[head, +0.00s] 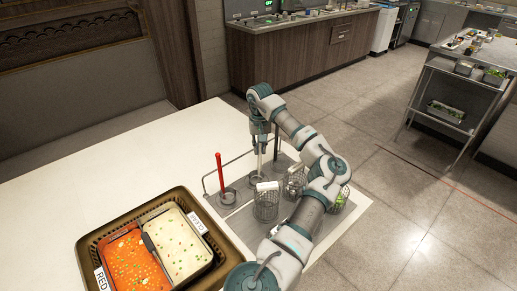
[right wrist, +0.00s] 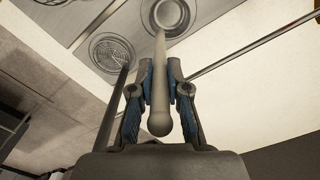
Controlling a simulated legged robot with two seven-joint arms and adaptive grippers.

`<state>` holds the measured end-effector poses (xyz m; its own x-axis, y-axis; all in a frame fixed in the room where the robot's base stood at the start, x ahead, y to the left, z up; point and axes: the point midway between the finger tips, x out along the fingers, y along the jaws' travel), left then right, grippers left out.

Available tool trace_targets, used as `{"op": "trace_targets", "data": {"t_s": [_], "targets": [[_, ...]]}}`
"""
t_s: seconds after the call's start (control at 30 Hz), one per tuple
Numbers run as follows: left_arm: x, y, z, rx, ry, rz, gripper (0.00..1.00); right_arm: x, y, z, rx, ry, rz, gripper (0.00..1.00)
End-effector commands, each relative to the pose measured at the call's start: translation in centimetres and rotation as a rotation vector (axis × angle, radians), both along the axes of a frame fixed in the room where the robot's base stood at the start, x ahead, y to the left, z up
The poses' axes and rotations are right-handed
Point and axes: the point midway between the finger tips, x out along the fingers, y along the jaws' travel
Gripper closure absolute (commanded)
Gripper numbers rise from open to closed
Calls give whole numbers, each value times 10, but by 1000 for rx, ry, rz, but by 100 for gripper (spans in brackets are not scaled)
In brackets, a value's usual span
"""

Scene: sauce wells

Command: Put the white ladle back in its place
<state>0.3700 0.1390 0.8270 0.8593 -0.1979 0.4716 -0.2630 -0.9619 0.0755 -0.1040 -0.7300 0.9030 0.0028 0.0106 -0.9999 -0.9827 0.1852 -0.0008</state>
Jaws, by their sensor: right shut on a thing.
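My right gripper (head: 262,141) is shut on the upper handle of the white ladle (head: 259,162). The ladle hangs about upright, its lower end at a round holder (head: 256,180) on the grey rack plate; I cannot tell whether it rests inside. In the right wrist view the fingers (right wrist: 159,85) pinch the pale handle (right wrist: 160,95), its rounded end towards the camera. The red ladle (head: 219,170) stands in a round holder (head: 228,197) to the left. A dark handle (head: 276,143) stands just right of the gripper. My left gripper is not in view.
A brown basket (head: 88,242) holds a red sauce well (head: 130,260) and a white sauce well (head: 178,245), with labels. Wire baskets (head: 266,205) stand close below my right arm. A thin rail (head: 238,158) borders the rack. The white table's left part (head: 90,165) is clear.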

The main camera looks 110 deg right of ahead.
Motion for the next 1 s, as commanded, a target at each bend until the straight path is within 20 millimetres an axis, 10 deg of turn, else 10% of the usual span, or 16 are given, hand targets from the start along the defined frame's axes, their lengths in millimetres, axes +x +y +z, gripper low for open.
{"op": "trace_targets", "data": {"t_s": [0.2, 0.33, 0.57, 0.73, 1.0], "targets": [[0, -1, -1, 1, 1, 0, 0, 1, 0, -3, 8, 0, 2, 100], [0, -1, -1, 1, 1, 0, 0, 1, 0, -3, 8, 0, 2, 55], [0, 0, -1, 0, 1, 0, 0, 0, 1, -2, 6, 1, 1, 53], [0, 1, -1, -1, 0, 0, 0, 0, 1, -1, 4, 0, 1, 14], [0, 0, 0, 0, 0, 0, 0, 0, 1, -1, 4, 0, 1, 14]]}}
